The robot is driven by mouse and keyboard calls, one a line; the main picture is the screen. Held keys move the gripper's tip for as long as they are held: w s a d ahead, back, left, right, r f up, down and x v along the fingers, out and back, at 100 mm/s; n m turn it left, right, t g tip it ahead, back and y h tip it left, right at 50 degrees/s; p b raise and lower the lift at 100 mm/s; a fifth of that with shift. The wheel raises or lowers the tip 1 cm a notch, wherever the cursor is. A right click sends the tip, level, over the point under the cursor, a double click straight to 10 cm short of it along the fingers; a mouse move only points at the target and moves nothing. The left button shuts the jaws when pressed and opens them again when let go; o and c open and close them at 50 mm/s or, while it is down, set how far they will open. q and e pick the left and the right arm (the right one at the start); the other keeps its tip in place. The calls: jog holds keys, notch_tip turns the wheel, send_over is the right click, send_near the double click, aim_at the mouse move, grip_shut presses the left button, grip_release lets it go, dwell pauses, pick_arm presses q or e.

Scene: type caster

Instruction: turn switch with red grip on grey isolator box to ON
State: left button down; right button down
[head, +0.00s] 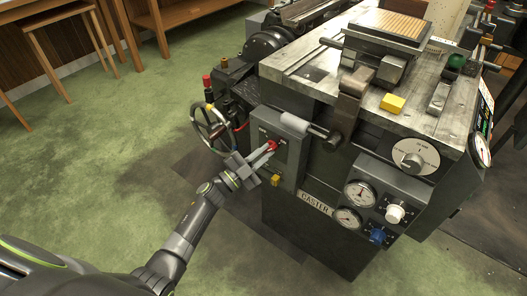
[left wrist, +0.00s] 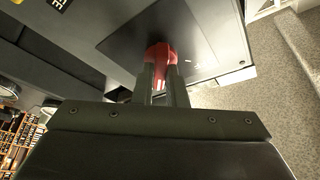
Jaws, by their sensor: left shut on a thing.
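The grey isolator box (head: 291,160) is fixed on the near left side of the type caster. Its red grip (head: 272,146) sits on the front face of the box. My left gripper (head: 266,150) reaches in from the left and is shut on the red grip. In the left wrist view the red grip (left wrist: 160,54) stands between the two fingers (left wrist: 162,80), against a dark plate (left wrist: 150,40) on the box. The fingers hide part of the grip, and I cannot read the switch's ON and OFF marks. My right gripper is not in view.
A handwheel (head: 208,128) stands left of the box. A grey cylinder with a dark knob (head: 310,128) juts out close to the box's upper right. Gauges (head: 360,194) and a dial (head: 415,157) are on the right. The green floor (head: 120,140) at left is clear.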

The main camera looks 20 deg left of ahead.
pick_arm(q)
jog(key=shift+m+g, duration=0.3)
jog(key=shift+m, duration=0.5)
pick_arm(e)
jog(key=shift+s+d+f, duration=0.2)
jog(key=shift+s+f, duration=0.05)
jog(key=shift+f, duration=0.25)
pick_arm(q)
jog(key=c, duration=1.5)
grip_release()
jog(key=shift+o, duration=0.2)
jog(key=shift+a, duration=0.1)
